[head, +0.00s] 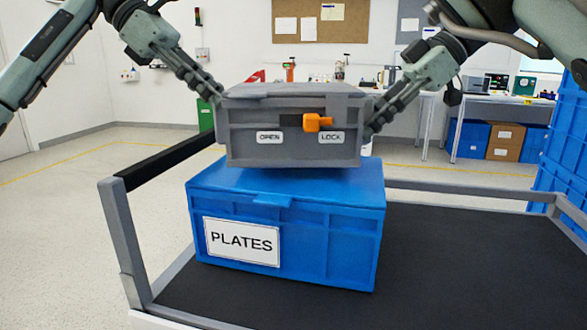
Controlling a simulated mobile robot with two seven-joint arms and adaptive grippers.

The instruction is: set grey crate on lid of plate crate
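The grey crate (294,148) has a closed lid and an orange rotary switch (317,123) on its front, between an OPEN label and a LOCK label. The switch handle points right, toward the LOCK side. The crate is over the back part of the lid (285,189) of the blue plate crate (325,240), which is marked PLATES. It looks held just above this lid; contact underneath is hard to tell. My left gripper (214,96) is shut at the grey crate's left side. My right gripper (373,125) is shut at its right side. Both fingertips are partly hidden.
The blue crate stands on a dark cart deck (450,265) with a grey rail frame (126,240). The deck is free to the right. Tall blue crates (562,140) stand at the right edge. A workbench (470,98) is behind.

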